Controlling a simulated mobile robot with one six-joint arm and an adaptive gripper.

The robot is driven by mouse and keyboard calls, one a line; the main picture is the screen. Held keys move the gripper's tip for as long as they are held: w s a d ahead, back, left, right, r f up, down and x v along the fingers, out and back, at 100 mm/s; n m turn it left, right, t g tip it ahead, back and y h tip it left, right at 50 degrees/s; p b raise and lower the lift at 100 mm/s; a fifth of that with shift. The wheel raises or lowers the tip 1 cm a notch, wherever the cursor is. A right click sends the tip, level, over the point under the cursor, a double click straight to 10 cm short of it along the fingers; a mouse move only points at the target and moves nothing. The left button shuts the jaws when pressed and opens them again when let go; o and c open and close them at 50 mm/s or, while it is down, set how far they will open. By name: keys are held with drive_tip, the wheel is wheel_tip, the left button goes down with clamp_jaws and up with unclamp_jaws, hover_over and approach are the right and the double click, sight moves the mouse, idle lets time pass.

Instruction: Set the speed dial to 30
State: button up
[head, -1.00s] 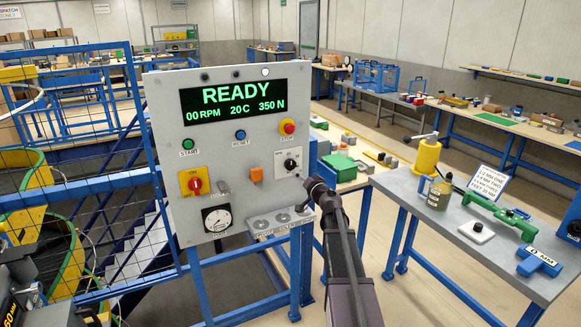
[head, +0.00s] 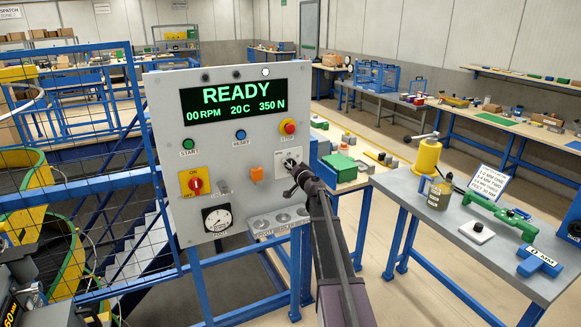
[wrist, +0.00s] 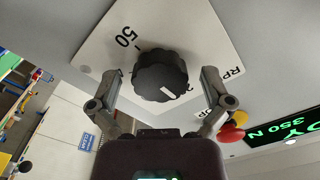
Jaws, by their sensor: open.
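The speed dial (wrist: 160,76) is a black ribbed knob with a white pointer mark on a white plate (wrist: 122,38). In the head view my gripper (head: 291,167) is at the dial plate (head: 281,156) and covers part of the knob. The panel display (head: 246,97) reads READY, 00 RPM, 20 C, 350 N.
A red stop button (head: 288,126) sits just above the dial, and an orange button (head: 256,174) to its left. A red-and-yellow switch (head: 195,185) and a gauge (head: 217,219) are further left. A grey bench (head: 445,250) with tools stands to the right.

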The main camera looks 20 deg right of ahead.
drive_tip(key=c, duration=1.1)
drive_tip(key=shift+c, duration=0.2)
drive_tip(key=shift+m, duration=0.3)
drive_tip(key=m, duration=1.1)
drive_tip(key=shift+r, duration=0.1)
drive_tip(key=shift+w, duration=0.1)
